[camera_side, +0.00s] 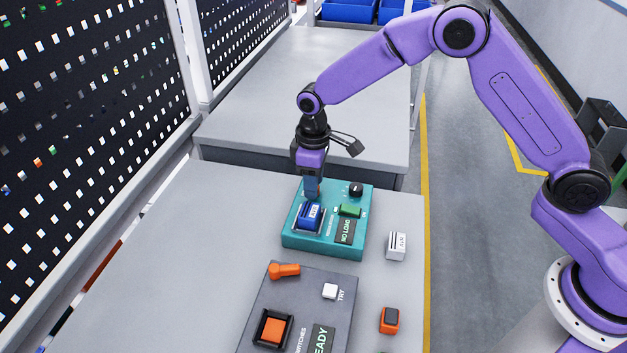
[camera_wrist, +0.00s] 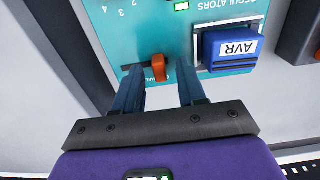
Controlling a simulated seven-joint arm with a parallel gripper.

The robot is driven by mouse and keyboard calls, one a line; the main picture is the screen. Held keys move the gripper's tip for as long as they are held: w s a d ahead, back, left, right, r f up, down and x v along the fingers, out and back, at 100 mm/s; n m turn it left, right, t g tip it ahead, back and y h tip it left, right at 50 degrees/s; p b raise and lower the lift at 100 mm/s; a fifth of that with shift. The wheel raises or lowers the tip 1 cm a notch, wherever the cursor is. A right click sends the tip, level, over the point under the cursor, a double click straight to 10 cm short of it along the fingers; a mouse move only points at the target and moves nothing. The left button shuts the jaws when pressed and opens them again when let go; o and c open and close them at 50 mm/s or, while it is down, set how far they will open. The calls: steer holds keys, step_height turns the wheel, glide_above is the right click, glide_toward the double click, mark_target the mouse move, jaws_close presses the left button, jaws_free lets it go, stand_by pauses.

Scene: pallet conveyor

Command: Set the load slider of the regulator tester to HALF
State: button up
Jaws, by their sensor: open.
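The regulator tester (camera_side: 292,240) is a teal box on the grey bench, and its face fills the top of the wrist view (camera_wrist: 140,40). Its display (camera_side: 345,231) reads NO LOAD. The load slider (camera_wrist: 158,67) has an orange handle in a dark slot; more of the slot shows to its left in the wrist view. A blue AVR module (camera_wrist: 228,48) sits in the tester's socket, right of the slider there. My gripper (camera_side: 312,190) points down at the tester. In the wrist view its open fingers (camera_wrist: 160,82) lie either side of the orange handle; contact cannot be told.
A black knob (camera_side: 356,189) and a green button (camera_side: 350,210) are on the tester. A white module (camera_side: 396,246) and an orange block (camera_side: 389,320) stand to its right. A dark switches panel (camera_side: 262,300) lies in front. The bench at left is clear.

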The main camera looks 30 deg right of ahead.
steer(key=shift+f, duration=0.2)
jaws_close()
steer(key=shift+w+d, duration=0.7)
steer(key=shift+w, duration=0.05)
jaws_free()
